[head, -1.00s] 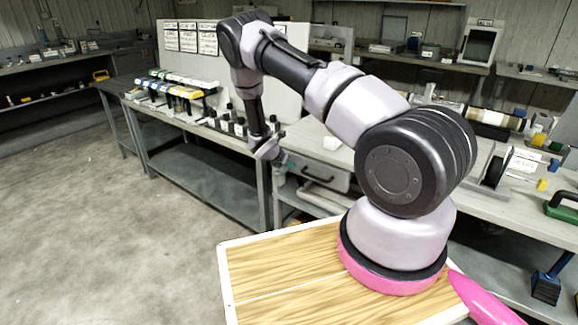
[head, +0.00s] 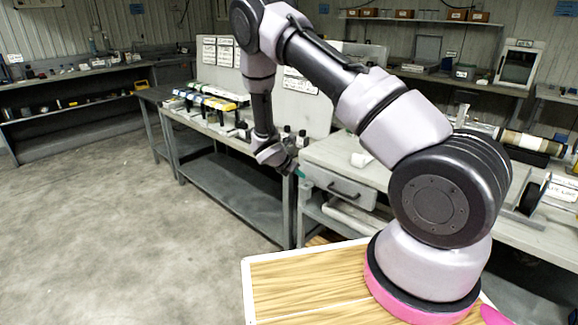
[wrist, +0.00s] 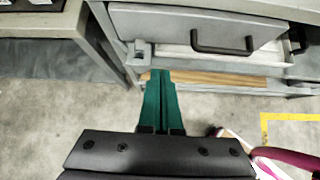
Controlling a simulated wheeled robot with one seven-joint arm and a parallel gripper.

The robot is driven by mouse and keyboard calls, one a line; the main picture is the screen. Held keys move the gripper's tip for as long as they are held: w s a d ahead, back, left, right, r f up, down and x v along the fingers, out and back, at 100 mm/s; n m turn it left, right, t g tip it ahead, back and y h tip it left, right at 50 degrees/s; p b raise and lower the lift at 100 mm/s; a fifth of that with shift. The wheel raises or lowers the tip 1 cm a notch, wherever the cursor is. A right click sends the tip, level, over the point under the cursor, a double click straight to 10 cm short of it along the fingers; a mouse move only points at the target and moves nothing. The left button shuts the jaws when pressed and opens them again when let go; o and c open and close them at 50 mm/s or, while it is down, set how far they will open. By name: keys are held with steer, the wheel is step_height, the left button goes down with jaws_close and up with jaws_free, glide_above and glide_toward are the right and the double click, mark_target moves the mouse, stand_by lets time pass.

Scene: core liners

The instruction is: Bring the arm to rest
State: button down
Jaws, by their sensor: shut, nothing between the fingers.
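My arm rises from its pink-ringed base and bends over, with the forearm hanging down in the head view. My gripper (head: 301,173) hangs beside the front of the workbench, near the drawer (head: 339,184). In the wrist view, the green fingers of my gripper (wrist: 160,74) are together with nothing between them. They point toward the floor and the bench's lower part, below and left of the drawer (wrist: 205,32) with its black handle.
A second bench (head: 236,197) with trays and bottles stands left of the drawer bench. The concrete floor (head: 110,220) at the left is clear. A yellow floor line (wrist: 264,130) shows in the wrist view. Shelves line the back wall.

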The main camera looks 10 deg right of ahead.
steer(key=s+d+r+m+g+y, duration=0.1)
steer(key=s+d+r+m, duration=0.15)
steer(key=r+m, duration=0.45)
steer(key=s+d+r+m+y, duration=0.1)
steer(key=s+d+r+m, duration=0.2)
steer(key=r, duration=0.9)
steer(key=s+d+r+m+g+y, duration=0.1)
steer(key=s+r+m, duration=0.35)
steer(key=r, duration=0.45)
steer(key=s+a+r+m+t+y, duration=0.2)
steer(key=s+r+m, duration=0.5)
steer(key=s, duration=0.5)
steer(key=s+a+r+m+t+y, duration=0.2)
steer(key=s+r+m+y, duration=0.2)
steer(key=s+r+m, duration=0.3)
steer(key=s+r, duration=0.4)
steer(key=s, duration=0.1)
steer(key=shift+a, duration=0.35)
steer(key=shift+r+m, duration=0.1)
steer(key=shift+m, duration=0.15)
